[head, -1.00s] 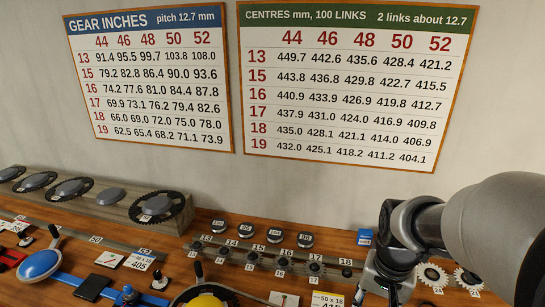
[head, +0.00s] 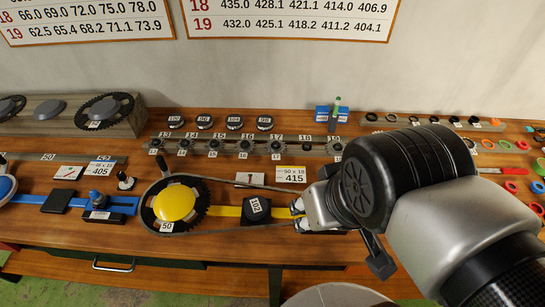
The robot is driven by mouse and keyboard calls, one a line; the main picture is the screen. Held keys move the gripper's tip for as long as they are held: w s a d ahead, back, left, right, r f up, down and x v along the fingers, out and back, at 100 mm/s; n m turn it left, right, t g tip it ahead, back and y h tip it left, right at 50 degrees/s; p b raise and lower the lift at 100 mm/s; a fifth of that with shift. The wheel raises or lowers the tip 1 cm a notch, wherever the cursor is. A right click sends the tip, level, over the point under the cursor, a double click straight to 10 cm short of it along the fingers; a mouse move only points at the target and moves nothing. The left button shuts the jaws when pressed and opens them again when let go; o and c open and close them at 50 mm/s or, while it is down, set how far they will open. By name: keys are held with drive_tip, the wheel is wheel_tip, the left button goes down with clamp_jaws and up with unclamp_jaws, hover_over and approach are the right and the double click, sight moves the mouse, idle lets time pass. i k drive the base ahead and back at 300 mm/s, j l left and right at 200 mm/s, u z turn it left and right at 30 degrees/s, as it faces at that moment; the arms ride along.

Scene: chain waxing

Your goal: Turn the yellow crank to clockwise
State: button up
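The yellow crank shows in the head view as a domed yellow hub (head: 174,203) on a dark toothed chainring tagged 50. A dark handle (head: 165,166) stands at its upper left edge. A chain (head: 235,182) loops around the chainring and runs right along a yellow rail (head: 226,211). A black block (head: 257,208) marked 102 sits on the rail inside the loop. My gripper (head: 298,208) is low at the right end of the chain loop, well right of the yellow hub. My wrist hides much of it and the loop's right end. I cannot tell whether its fingers are apart or touching anything.
A blue crank (head: 5,186) and its blue rail (head: 122,205) lie at left. A row of small sprockets (head: 214,146) stands behind the chain, with black round pieces (head: 234,122) beyond. Coloured rings (head: 505,145) lie at right. Bare wood shows in front of the chain.

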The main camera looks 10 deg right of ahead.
sight(176, 202)
drive_tip(key=i+j, duration=0.1)
drive_tip(key=j, duration=0.3)
drive_tip(key=i+j, duration=0.1)
drive_tip(key=j, duration=0.3)
drive_tip(key=i+j, duration=0.1)
drive_tip(key=j, duration=0.3)
drive_tip(key=i+j, duration=0.1)
drive_tip(key=j, duration=0.3)
drive_tip(key=u, duration=0.05)
